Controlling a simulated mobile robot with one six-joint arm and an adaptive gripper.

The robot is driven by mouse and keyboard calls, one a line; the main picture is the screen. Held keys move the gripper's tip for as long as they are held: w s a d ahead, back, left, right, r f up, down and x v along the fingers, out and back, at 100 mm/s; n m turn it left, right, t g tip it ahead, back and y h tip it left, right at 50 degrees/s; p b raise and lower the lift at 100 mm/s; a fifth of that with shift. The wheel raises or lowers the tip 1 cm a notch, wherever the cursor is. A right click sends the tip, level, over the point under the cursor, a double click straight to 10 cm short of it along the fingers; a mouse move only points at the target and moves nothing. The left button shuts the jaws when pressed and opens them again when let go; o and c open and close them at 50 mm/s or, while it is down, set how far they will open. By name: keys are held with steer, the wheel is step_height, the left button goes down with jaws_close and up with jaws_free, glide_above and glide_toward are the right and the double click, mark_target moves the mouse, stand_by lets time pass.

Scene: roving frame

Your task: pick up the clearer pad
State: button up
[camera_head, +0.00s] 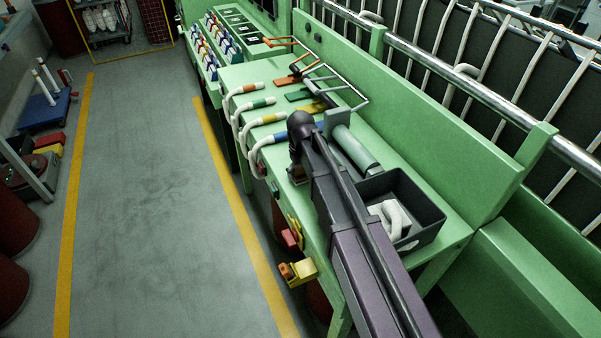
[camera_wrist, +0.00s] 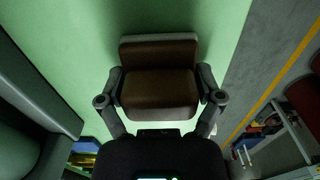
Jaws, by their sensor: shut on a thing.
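The clearer pad (camera_wrist: 158,90) is a brown block with a paler strip along its far edge, in the middle of the wrist view. My gripper (camera_wrist: 160,80) is shut on it, with one dark finger against its left side and one against its right. The pad is over the green bench top (camera_wrist: 185,20). I cannot tell whether it touches the bench top.
In the head view a dark open tray (camera_head: 428,218) with white pieces in it stands beside my arm. A grey-green cylinder (camera_head: 355,148) lies near it. Several white hoses with coloured bands (camera_head: 262,103) line the bench's left edge.

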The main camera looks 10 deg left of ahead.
steer(key=shift+r, duration=0.15)
step_height(320, 180, up, 10)
steer(key=p, duration=1)
steer(key=shift+f, duration=0.2)
stand_by(0.4)
steer(key=o, duration=0.5)
steer(key=c, duration=0.3)
steer(key=s+a+r+n+p, duration=0.1)
steer(key=s+a+r+p, duration=0.1)
steer(key=a, duration=0.1)
steer(key=s+a+r+p, duration=0.2)
steer(key=a+r+p, duration=0.1)
steer(key=s+a+r+n+p, duration=0.1)
steer(key=s+a+r+p, duration=0.1)
steer(key=s+a+r, duration=0.1)
steer(key=shift+a+n+p, duration=0.3)
steer(key=shift+a+p, duration=0.1)
steer(key=shift+a, duration=0.1)
